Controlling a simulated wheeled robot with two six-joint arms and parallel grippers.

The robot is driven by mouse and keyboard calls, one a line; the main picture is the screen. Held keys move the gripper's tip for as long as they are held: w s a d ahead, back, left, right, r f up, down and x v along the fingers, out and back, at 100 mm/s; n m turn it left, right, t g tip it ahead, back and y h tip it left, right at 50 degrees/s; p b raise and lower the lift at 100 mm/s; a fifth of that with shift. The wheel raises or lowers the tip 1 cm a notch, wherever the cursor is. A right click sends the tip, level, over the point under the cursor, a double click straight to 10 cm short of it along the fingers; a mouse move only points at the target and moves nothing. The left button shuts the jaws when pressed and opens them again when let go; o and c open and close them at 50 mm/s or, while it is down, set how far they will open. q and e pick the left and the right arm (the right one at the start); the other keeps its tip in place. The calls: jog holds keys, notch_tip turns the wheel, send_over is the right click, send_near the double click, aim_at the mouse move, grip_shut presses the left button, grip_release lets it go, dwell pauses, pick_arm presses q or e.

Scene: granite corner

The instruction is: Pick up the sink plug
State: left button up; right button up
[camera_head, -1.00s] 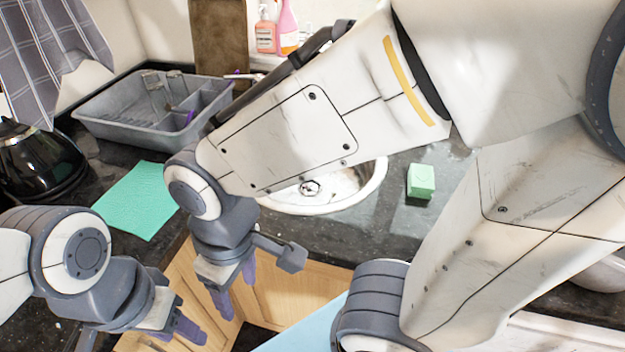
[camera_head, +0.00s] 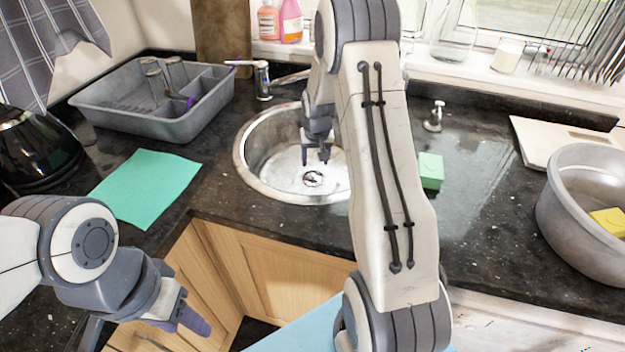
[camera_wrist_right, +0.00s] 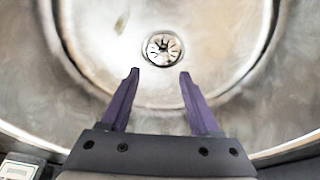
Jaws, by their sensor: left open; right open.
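A round, slotted metal piece (camera_head: 313,179) sits at the drain in the bottom of the round steel sink (camera_head: 262,178). It also shows in the right wrist view (camera_wrist_right: 164,48), just beyond my fingertips. I cannot tell whether it is a loose sink plug or the drain fitting. My right gripper (camera_head: 315,158) is over the sink, pointing down, open and empty. In the right wrist view its purple fingers (camera_wrist_right: 158,76) are apart, with nothing between them. My left gripper (camera_head: 190,322) is open and empty at the lower left, in front of the wooden cupboards.
A tap (camera_head: 263,80) stands behind the sink, and a small metal fitting (camera_head: 433,117) is to its right. A green block (camera_head: 431,171) lies right of the sink. A grey dish rack (camera_head: 130,118), a green cloth (camera_head: 145,188) and a metal bowl (camera_head: 570,225) are also on the counter.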

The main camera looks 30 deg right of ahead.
aim_at(313, 174)
jog(key=shift+a+p+x, duration=0.15)
jog(key=shift+p+x, duration=0.1)
jog(key=shift+x, duration=1.55)
jog(key=shift+a+p+x, duration=0.2)
jog(key=shift+p+x, duration=0.05)
jog(key=shift+x, duration=1.55)
grip_shut()
